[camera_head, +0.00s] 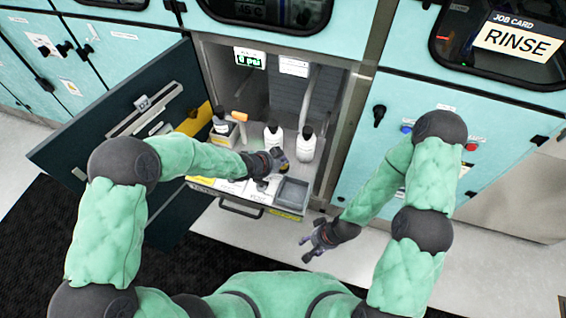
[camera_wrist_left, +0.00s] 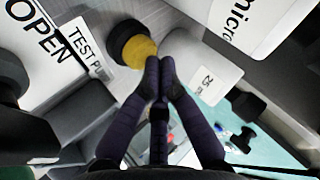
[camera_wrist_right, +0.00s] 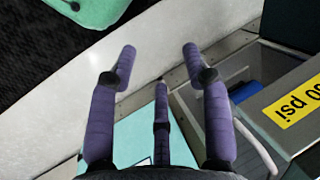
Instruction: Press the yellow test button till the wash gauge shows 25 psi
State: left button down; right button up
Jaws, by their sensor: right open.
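The yellow test button (camera_wrist_left: 138,50) sits in a black collar beside a "TEST PU…" label (camera_wrist_left: 88,50) in the left wrist view. My left gripper (camera_wrist_left: 160,64) has its fingertips together at the button's edge; I cannot tell whether they touch it. In the head view this gripper (camera_head: 276,161) is over the pulled-out drawer and mostly covers the button. The wash gauge (camera_head: 250,58) is a small lit display high in the open bay; it reads a single digit, seemingly 0, psi. My right gripper (camera_head: 312,243) is open and empty in front of the cabinet, also in its wrist view (camera_wrist_right: 158,54).
A grey tray (camera_head: 292,194) is at the drawer's right. The open dark door (camera_head: 120,115) stands at the left. The floor near the right gripper is clear.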

pick_arm(q)
jog(key=shift+f, duration=0.25)
dwell(0.4)
jog(key=shift+r+p, duration=0.6)
jog(key=shift+r, duration=0.45)
jog(key=shift+r, duration=0.1)
notch_tip(320, 180, up, 5)
jog(key=p, duration=0.4)
dwell(0.6)
